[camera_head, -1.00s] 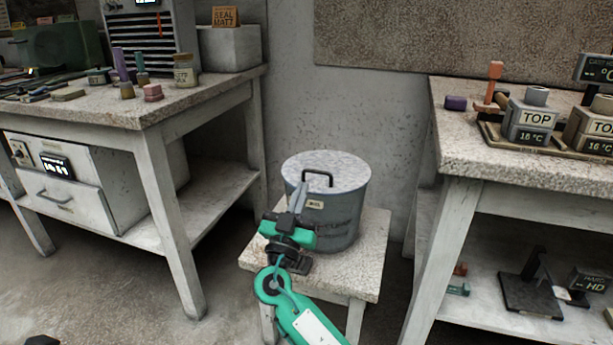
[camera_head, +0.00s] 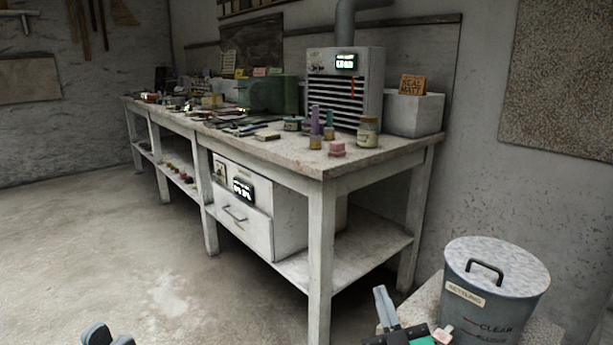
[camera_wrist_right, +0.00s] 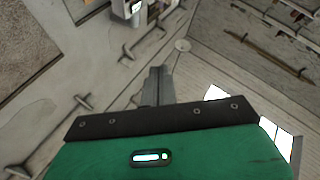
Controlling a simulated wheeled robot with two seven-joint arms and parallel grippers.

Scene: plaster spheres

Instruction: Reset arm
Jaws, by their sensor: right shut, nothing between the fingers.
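My right gripper (camera_head: 382,298) shows at the bottom of the head view, left of the lidded grey bucket (camera_head: 495,290). Its fingers are together with nothing between them. In the right wrist view the shut fingers (camera_wrist_right: 158,85) stick up beyond the dark bar and green housing. A gap in the picture separates the fingers from the bucket. Dark rounded parts, probably mine, show at the bottom left edge.
A long workbench (camera_head: 290,160) runs along the wall with jars, a vented heater (camera_head: 345,88) and a drawer unit (camera_head: 243,210). The bucket stands on a low stand (camera_head: 428,297). The floor (camera_head: 130,250) at the left is clear.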

